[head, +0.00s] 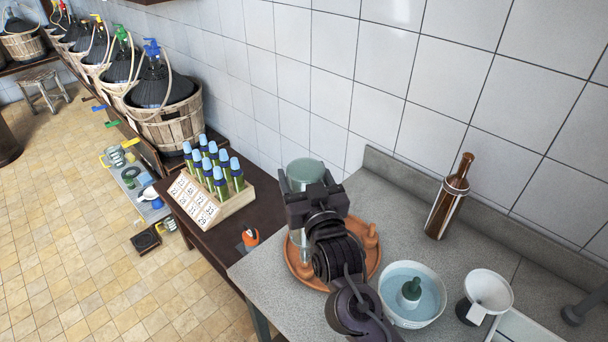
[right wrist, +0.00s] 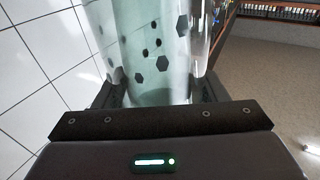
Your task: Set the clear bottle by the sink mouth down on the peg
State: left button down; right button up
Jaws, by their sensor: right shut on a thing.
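The clear bottle (head: 304,171), pale greenish glass, is between the fingers of my right gripper (head: 312,192), which is shut on it. It stands about upright in the picture with its broad end up. In the right wrist view the glass (right wrist: 150,50) fills the space between the fingers (right wrist: 155,92), with dark hexagon marks on or through it. Below it is a round terracotta tray (head: 373,262) with a peg (head: 371,237) at its right side. My forearm hides much of the tray. The bottle's lower end is partly hidden; I cannot tell whether it touches a peg. My left gripper is not in view.
A water bowl (head: 437,303) holding a green object (head: 411,289) and a white funnel (head: 489,288) stand right of the tray. A brown bottle (head: 448,197) leans by the wall. A wooden rack (head: 238,203) of green tubes stands left. Bare counter (head: 400,220) lies behind the bowl.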

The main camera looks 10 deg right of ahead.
jog(key=shift+f+b, duration=0.6)
jog(key=shift+f, duration=0.4)
dwell(0.3)
jog(key=o, duration=1.7)
jog(key=shift+o, duration=0.5)
jog(key=shift+f, duration=0.1)
jog(key=shift+s, duration=0.15)
jog(key=s+b, duration=0.3)
jog(key=s, duration=0.4)
jog(key=shift+s+d+f, duration=0.2)
jog(key=shift+s+d, duration=0.1)
